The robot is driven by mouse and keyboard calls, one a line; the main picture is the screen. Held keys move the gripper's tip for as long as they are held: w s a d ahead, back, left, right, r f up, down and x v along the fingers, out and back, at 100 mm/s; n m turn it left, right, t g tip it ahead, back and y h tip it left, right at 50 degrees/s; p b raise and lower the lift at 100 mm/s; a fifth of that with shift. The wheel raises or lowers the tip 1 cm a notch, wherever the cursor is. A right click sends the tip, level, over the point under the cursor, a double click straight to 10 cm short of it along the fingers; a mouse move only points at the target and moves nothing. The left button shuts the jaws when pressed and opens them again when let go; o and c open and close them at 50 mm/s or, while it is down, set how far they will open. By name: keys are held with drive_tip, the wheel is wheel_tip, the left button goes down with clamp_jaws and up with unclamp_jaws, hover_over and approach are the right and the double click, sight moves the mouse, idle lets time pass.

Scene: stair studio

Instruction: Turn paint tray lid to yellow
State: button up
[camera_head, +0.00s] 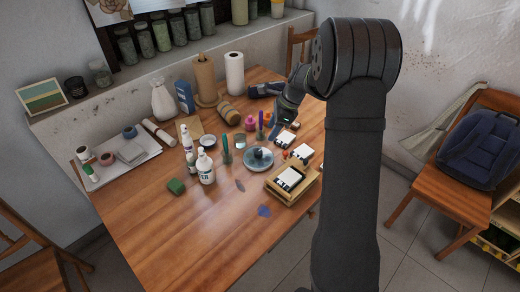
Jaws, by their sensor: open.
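A round blue-grey disc with a dark knob, which looks like the paint tray lid (251,163), lies on the wooden table right of the white bottles. Any yellow mark on it is too small to tell. My gripper (274,132) points down above the table, behind and a little right of the disc, apart from it. Its jaws are open and appear empty; the fingertips are small and hard to make out.
A wooden box with a white card (289,178) stands right of the disc. Pink and purple items are behind. The table's front left is clear.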

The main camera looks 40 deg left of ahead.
sight(259, 151)
drive_tip(key=x, duration=1.1)
drive_tip(key=shift+s+a+f, duration=0.1)
drive_tip(key=shift+f, duration=0.1)
drive_tip(key=c, duration=1)
drive_tip(key=shift+o, duration=0.2)
